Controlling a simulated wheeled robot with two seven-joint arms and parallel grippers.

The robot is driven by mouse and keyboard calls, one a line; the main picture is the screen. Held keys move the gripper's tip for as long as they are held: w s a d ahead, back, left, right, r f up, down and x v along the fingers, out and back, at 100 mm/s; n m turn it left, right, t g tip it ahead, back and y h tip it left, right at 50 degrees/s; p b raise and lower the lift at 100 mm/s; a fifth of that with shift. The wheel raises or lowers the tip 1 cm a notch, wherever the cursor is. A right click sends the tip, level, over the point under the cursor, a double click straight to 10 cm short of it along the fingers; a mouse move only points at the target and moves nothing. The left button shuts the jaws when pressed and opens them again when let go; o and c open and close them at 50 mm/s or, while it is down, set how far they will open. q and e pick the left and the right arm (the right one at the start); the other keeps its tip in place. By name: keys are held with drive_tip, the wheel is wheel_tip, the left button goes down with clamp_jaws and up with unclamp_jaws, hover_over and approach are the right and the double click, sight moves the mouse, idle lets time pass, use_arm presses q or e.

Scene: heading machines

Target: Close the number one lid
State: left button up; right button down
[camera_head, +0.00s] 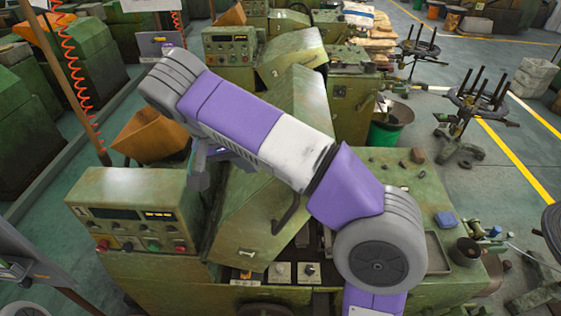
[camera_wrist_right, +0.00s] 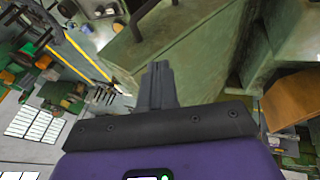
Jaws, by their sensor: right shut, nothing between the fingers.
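The machine with the number 1 on its control box (camera_head: 135,215) stands at the front in the head view. Its green lid (camera_head: 250,222) is tilted up, with a dark handle (camera_head: 288,214) on its right side, and the space beneath is partly exposed. My right arm crosses in front of the lid and hides its middle. My right gripper (camera_head: 199,170) is at the lid's left, behind the control box, shut and empty. In the right wrist view, the shut fingers (camera_wrist_right: 158,85) point at a green panel (camera_wrist_right: 170,45); contact cannot be told. My left gripper is not in view.
An orange-brown chute (camera_head: 150,135) stands behind the control box. A blue block (camera_head: 446,220) and a black cup (camera_head: 465,251) are on the machine's right top. More green machines stand behind, with open floor and yellow lines at the right.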

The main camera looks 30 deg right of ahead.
drive_tip(key=r, duration=0.1)
drive_tip(key=b, duration=0.3)
approach(286, 188)
wheel_tip(286, 188, down, 3)
drive_tip(key=shift+s+d+f, duration=0.25)
drive_tip(key=shift+d+f, duration=0.2)
drive_tip(key=shift+d, duration=0.1)
drive_tip(key=shift+s+d+f, duration=0.2)
drive_tip(key=shift+d+f, duration=0.25)
drive_tip(key=shift+d, duration=0.1)
drive_tip(key=shift+s+d+f, duration=0.2)
drive_tip(key=shift+d+f, duration=0.15)
drive_tip(key=shift+d, duration=0.05)
